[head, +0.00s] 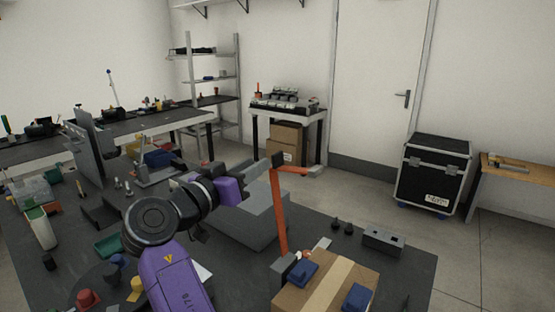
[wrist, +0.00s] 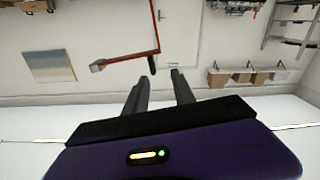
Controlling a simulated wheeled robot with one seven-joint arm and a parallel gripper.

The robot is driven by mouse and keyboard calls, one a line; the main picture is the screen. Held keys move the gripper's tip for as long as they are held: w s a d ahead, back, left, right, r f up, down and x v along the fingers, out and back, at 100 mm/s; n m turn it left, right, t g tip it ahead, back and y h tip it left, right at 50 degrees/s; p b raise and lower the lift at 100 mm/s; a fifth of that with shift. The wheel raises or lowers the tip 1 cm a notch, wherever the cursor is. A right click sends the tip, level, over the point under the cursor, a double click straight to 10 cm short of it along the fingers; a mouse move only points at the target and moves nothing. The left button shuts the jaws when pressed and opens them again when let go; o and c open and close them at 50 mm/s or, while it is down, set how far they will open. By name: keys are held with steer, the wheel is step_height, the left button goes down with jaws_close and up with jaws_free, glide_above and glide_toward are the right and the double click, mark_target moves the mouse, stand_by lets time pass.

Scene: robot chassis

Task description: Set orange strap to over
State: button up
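The orange strap (head: 280,215) stands upright beside a cardboard box (head: 345,285) in the head view. Its upper part bends to the right, and a dark piece (head: 278,159) sits at the bend. Its foot is near a grey block (head: 285,268) at the box's left side. The strap also shows in the wrist view (wrist: 156,28), beyond my fingertips. My gripper (head: 263,168) is beside the strap's upper end, to its left. In the wrist view my gripper (wrist: 159,76) has its fingers apart with nothing between them. I cannot tell whether a finger touches the strap.
Blue pieces (head: 302,272) lie on the box. A large grey block (head: 250,220) stands on the dark table behind my arm. A small grey block (head: 382,240) and dark knobs (head: 348,229) are to the right. Several tools and bins crowd the left side. A black case (head: 433,175) stands on the floor.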

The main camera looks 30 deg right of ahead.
mark_target(272, 161)
steer(key=shift+s+d+f+m+g, duration=0.1)
steer(key=shift+s+d+m+g, duration=0.2)
steer(key=shift+s+m, duration=0.15)
steer(key=shift+d+f, duration=0.1)
steer(key=shift+d, duration=0.05)
steer(key=p+x, duration=0.2)
steer(key=x, duration=0.5)
steer(key=shift+d, duration=0.1)
steer(key=shift+c, duration=0.4)
jaws_close()
stand_by(0.5)
